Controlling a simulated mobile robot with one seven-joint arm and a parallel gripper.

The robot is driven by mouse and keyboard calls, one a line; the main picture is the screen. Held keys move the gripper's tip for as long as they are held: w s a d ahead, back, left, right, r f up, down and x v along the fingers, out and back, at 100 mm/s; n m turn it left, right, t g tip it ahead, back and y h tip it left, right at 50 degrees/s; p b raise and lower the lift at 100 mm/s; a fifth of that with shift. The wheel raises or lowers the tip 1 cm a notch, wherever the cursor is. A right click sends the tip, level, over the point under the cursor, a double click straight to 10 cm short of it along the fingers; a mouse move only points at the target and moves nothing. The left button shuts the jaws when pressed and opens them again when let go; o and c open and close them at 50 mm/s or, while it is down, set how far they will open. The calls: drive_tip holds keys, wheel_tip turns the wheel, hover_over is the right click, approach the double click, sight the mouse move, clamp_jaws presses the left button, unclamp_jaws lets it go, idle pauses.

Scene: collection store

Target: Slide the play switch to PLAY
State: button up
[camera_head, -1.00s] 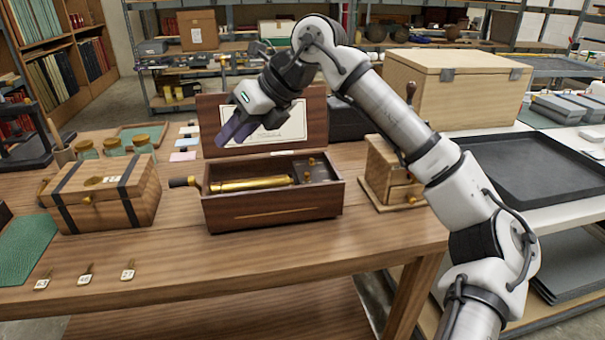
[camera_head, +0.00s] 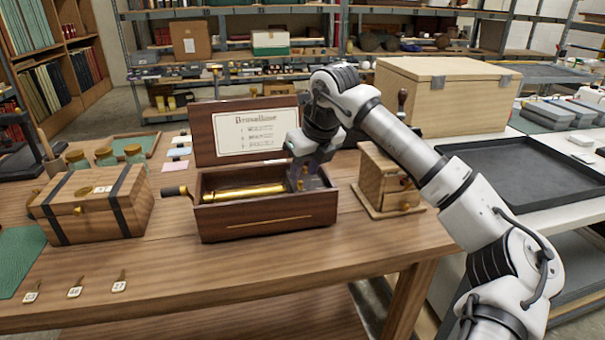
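The open music box (camera_head: 265,229) stands on the wooden table, its lid (camera_head: 204,137) raised with a printed card (camera_head: 256,131) inside. A brass cylinder (camera_head: 244,192) lies in the box and a crank with a dark handle (camera_head: 174,191) sticks out at the left. Small brass parts show on the dark plate at the box's right end, one of them probably the play switch (camera_head: 301,184); its setting is too small to read. My gripper (camera_head: 304,176) points down into the right end of the box, close to these parts. Its fingers are dark and partly hidden, so contact and opening are unclear.
A strapped wooden chest (camera_head: 98,206) stands left of the box and a small wooden mill (camera_head: 386,180) close on the right. Glass jars (camera_head: 105,157) stand behind the chest. Numbered tags (camera_head: 75,288) lie near the front edge. The table before the box is clear.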

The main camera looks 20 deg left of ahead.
sight(300, 184)
drive_tip(key=shift+x, duration=1.25)
clamp_jaws()
